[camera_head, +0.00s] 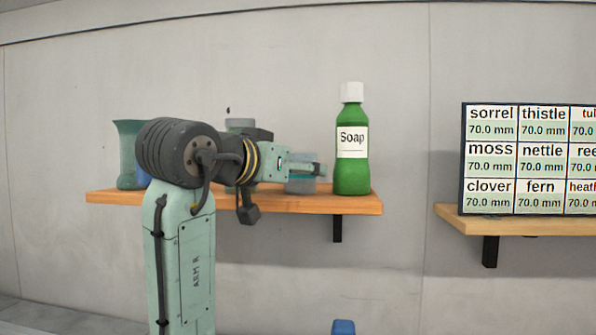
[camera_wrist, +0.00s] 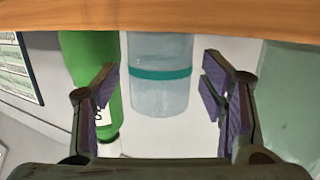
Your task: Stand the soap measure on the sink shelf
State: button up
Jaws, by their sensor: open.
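A clear cup with a teal band (camera_wrist: 160,98), which I take for the soap measure, stands upright at the wooden shelf (camera_head: 350,204). In the head view the cup (camera_head: 300,186) is partly hidden behind my gripper (camera_head: 312,168). The wrist view is upside down, with the shelf edge (camera_wrist: 160,15) along its top hiding the cup's base. There my gripper's (camera_wrist: 160,80) open fingers appear on either side of the cup, with gaps; I cannot tell whether it is fully between them. The green soap bottle (camera_head: 352,150) stands just right of the cup.
A green translucent vessel (camera_head: 128,150) and a blue item (camera_head: 143,176) stand at the shelf's left. A grey-topped jar (camera_head: 240,125) is mostly behind my arm. A label board (camera_head: 530,158) stands on a separate right shelf (camera_head: 520,224). A blue object (camera_head: 343,327) shows at the bottom.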

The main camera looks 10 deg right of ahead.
jog(key=f+v, duration=0.1)
jog(key=v, duration=0.5)
jog(key=shift+s+a+r, duration=0.2)
jog(key=shift+s+r, duration=0.05)
jog(key=shift+r, duration=0.2)
dwell(0.7)
dwell(0.3)
jog(key=v, duration=1.2)
jog(key=shift+s+f, duration=0.1)
